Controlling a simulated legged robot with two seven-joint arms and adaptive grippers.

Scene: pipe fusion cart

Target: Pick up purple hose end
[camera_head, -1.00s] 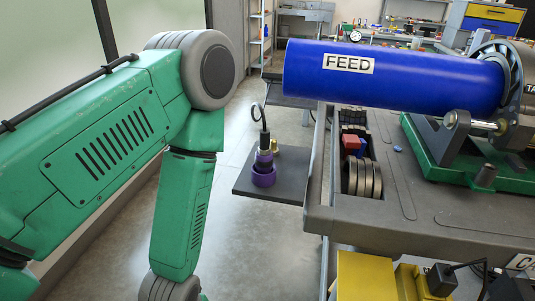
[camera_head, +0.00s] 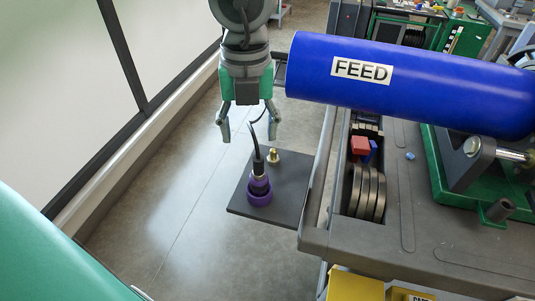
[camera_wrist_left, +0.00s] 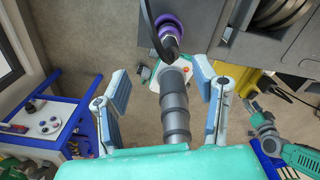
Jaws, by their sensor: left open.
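The purple hose end (camera_head: 260,184) stands upright in a purple ring-shaped holder (camera_head: 259,198) on a dark plate. A thin black hose (camera_head: 256,142) curves up from it. My left gripper (camera_head: 249,128) is above and slightly behind the plate in the head view, open, fingers pointing down, with the hose near its right finger. In the left wrist view the purple part (camera_wrist_left: 170,27) shows at the top, beyond the open fingers, partly hidden by the black hose. A green and grey arm, seemingly my right, shows at lower right there; its gripper (camera_wrist_left: 256,114) is too small to read.
The dark plate (camera_head: 238,207) also holds a small brass fitting (camera_head: 273,156). The blue FEED pipe (camera_head: 400,85) lies close to the right of my left gripper. The cart (camera_head: 420,235) with its tray of discs borders the plate. Open floor lies to the left.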

